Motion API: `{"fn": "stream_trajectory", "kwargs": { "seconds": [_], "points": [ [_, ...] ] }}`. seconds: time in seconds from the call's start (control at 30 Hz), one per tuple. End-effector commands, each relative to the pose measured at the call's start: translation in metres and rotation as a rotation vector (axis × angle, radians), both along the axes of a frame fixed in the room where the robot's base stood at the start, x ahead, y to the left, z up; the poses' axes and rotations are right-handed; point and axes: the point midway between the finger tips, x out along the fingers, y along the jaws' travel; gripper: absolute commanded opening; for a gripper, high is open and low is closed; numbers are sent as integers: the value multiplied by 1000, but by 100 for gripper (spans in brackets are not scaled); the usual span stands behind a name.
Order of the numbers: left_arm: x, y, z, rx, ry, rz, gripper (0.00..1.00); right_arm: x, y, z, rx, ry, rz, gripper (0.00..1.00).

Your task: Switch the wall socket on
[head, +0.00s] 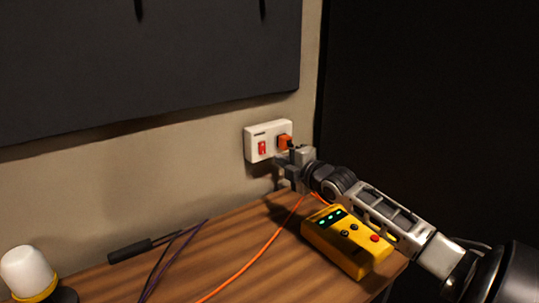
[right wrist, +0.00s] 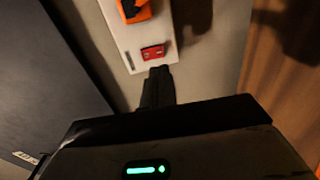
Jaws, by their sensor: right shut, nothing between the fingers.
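The white wall socket (head: 254,138) is fixed to the wall above the back of the desk. Its red rocker switch (head: 262,148) is on the left half and an orange plug (head: 285,141) sits in the right half. My right gripper (head: 281,162) is just below and in front of the socket, with its fingers together and empty. In the right wrist view, the shut fingertips (right wrist: 158,71) point at the red switch (right wrist: 152,52), very close to its edge; I cannot tell whether they touch it. The orange plug (right wrist: 133,10) is at the top. My left gripper is out of view.
A yellow box (head: 345,241) with lit green lights stands on the wooden desk (head: 225,240) under my right forearm. An orange cable (head: 255,259) crosses the desk. A black-handled tool (head: 130,251) and a white-topped lamp (head: 29,271) are at left. A dark panel (head: 150,65) hangs above.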

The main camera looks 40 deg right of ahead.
Motion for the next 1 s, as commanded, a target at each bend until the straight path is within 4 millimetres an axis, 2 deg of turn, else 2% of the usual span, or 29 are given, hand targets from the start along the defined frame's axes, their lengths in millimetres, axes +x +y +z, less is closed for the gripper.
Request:
{"fn": "stream_trajectory", "kwargs": {
  "seconds": [0.2,0.4,0.9,1.0],
  "points": [
    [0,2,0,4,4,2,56,34,-4,-2,4,-2,-1,0],
    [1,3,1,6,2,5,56,53,-6,-6,2,-2,0,0],
    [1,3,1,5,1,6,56,60,-7,-8,1,0,0,0],
    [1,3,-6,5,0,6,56,61,-7,-11,-1,-11,-1,0]
  ]
}}
